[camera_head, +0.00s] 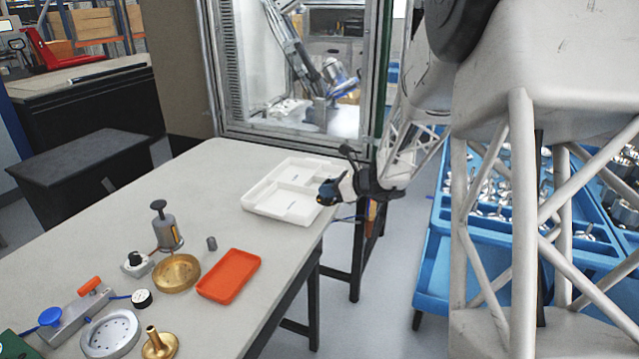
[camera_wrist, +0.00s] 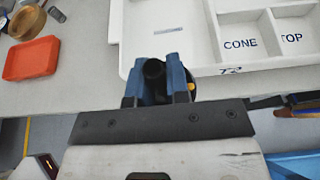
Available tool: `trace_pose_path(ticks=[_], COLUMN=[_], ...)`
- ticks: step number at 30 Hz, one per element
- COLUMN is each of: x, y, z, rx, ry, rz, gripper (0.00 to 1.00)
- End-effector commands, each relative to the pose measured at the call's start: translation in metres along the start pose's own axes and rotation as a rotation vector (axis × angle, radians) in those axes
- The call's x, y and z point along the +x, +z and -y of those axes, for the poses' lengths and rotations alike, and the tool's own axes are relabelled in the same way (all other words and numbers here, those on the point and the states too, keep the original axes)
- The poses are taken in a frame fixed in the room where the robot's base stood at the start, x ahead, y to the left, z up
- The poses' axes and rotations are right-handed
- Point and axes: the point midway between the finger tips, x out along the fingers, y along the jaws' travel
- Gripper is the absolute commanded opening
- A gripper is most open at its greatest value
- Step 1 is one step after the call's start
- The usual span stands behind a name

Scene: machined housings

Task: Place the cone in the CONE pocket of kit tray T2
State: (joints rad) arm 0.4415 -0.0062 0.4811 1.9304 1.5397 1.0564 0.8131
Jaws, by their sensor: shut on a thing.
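The white kit tray T2 (camera_head: 262,206) lies on the grey table near its right edge. In the wrist view the tray (camera_wrist: 200,50) has a printed T2 label on its front rim, and its CONE pocket (camera_wrist: 240,44) is to the right of my gripper, beside the TOP pocket (camera_wrist: 292,38). The CONE pocket looks empty. My gripper (camera_head: 328,194) is at the tray's right side; its blue fingers (camera_wrist: 156,76) are shut on a dark round-ended thing (camera_wrist: 153,69), seemingly the cone. Its full shape is hidden by the fingers.
An orange tray (camera_head: 229,276), a small grey cylinder (camera_head: 212,243), a brass bowl (camera_head: 176,273) and a grey plunger-topped device (camera_head: 166,228) stand left of the kit tray. Blue bins of metal parts (camera_head: 490,240) are at right. The table behind the plunger-topped device is clear.

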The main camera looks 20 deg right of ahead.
Motion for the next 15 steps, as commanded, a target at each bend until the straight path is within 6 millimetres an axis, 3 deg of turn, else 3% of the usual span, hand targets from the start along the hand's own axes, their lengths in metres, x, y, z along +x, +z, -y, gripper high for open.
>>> trace_pose_path(ticks=[15], x=[0.037], y=[0.008], z=[0.059], rx=[-0.001], ry=[0.001], rz=[0.0], gripper=[0.0])
